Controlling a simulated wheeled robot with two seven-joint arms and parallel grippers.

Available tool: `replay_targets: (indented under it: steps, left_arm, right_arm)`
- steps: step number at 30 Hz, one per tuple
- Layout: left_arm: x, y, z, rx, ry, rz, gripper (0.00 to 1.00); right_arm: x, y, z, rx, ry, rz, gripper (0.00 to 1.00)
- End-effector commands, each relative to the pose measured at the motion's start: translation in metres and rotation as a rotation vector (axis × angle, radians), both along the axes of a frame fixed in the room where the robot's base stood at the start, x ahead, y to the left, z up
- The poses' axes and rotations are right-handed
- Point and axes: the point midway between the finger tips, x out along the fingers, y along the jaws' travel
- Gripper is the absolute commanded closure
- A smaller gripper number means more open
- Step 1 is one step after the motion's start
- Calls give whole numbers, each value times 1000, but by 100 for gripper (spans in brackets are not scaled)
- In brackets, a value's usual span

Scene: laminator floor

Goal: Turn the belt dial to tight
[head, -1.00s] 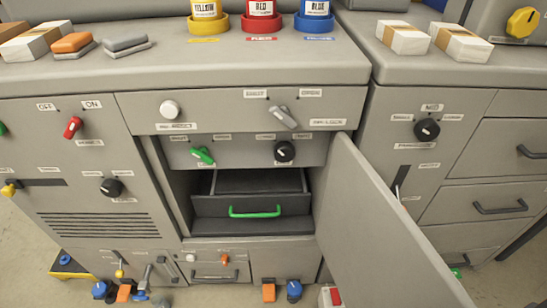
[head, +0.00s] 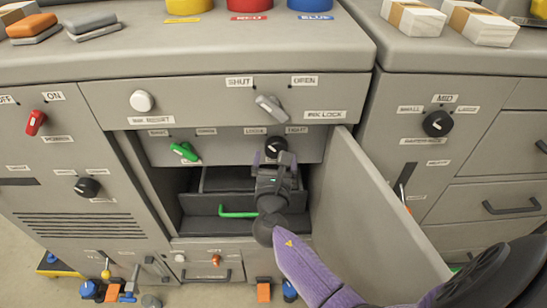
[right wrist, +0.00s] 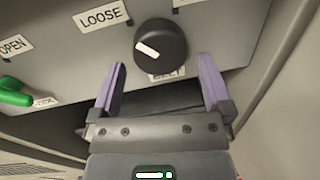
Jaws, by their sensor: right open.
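The belt dial (head: 276,147) is a round black knob on the recessed panel above the open compartment. In the right wrist view the dial (right wrist: 160,45) shows a white mark on its left side, pointing up-left toward the LOOSE label (right wrist: 102,16). The TIGHT label (head: 297,130) is up and right of the dial. My right gripper (right wrist: 162,76) is open and empty, its two purple fingers just below the dial and to either side of it, not closed on it. The label under the dial is partly hidden. My left gripper is not in view.
An open door (head: 375,215) stands out right of the compartment, close to my right arm. A drawer with a green handle (head: 238,212) is below. A green lever (head: 184,151) is left of the dial, and a grey lever (head: 270,106) is above it.

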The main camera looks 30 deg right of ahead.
Motion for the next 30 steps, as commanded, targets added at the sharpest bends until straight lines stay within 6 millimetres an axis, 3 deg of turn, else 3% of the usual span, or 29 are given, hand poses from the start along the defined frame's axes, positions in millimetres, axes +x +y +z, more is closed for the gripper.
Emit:
replay_targets:
  steps: [4, 13, 24, 25, 30]
  left_arm:
    - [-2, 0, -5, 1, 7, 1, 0]
    - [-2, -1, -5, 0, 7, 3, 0]
    - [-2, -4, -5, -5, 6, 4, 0]
    - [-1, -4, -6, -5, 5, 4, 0]
    - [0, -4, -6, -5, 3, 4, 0]
  right_arm:
    - [12, -9, -1, 0, 1, 0, 0]
    - [15, -11, 0, 2, 1, 1, 0]
    - [15, -11, -1, 3, 2, 1, 78]
    - [15, -11, -1, 3, 2, 1, 82]
    - [15, -11, -1, 13, -5, 1, 82]
